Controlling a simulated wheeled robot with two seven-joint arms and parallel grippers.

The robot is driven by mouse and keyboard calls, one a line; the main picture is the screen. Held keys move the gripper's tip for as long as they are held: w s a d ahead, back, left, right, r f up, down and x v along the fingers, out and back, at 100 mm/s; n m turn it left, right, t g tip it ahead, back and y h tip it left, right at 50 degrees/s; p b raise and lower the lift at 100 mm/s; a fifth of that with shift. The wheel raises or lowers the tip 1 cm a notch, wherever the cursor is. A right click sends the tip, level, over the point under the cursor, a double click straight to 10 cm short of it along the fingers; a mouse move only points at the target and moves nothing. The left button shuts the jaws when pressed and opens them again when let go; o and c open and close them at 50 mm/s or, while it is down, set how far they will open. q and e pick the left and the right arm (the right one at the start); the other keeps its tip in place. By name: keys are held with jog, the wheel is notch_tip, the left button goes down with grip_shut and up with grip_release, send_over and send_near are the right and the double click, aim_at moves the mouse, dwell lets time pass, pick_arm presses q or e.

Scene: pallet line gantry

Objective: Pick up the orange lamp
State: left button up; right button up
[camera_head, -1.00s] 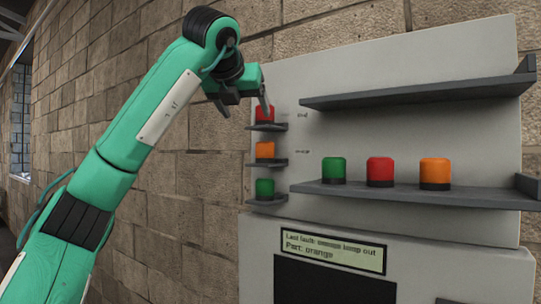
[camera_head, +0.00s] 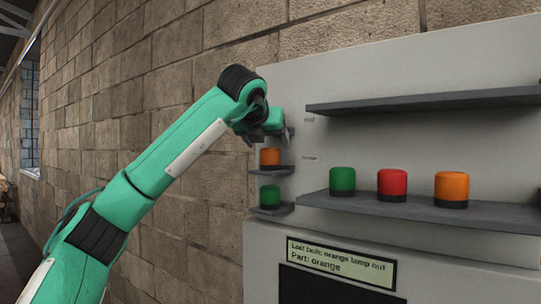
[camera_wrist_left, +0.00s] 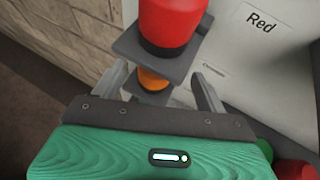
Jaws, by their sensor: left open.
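One orange lamp (camera_head: 452,187) with a dark base stands at the right of the row on the lower long shelf. Another orange lamp (camera_head: 270,157) sits on the middle small bracket at the panel's left edge. My left gripper (camera_head: 269,136) is open and empty, just above that bracket lamp. In the left wrist view, the bracket orange lamp (camera_wrist_left: 153,80) shows between and beyond the open fingers (camera_wrist_left: 162,84), partly hidden by the bracket above. I cannot tell whether anything touches. My right gripper is not in view.
A red lamp (camera_wrist_left: 171,22) stands on the top bracket, hidden in the head view. A green lamp (camera_head: 269,196) is on the bottom bracket. Green (camera_head: 342,180) and red (camera_head: 392,184) lamps share the lower shelf (camera_head: 420,211). The upper shelf (camera_head: 420,102) is bare. A screen (camera_head: 340,262) reads "Part: orange".

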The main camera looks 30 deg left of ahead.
aim_at(269, 157)
pick_arm(q)
jog(key=p+x, duration=0.1)
jog(key=x, duration=0.2)
jog(key=shift+a+p, duration=0.3)
jog(key=shift+p, duration=0.05)
jog(key=shift+w+f, duration=0.2)
jog(key=shift+f, duration=0.15)
jog(key=shift+s+d, duration=0.1)
jog(key=shift+c, duration=0.4)
jog(key=c, duration=1)
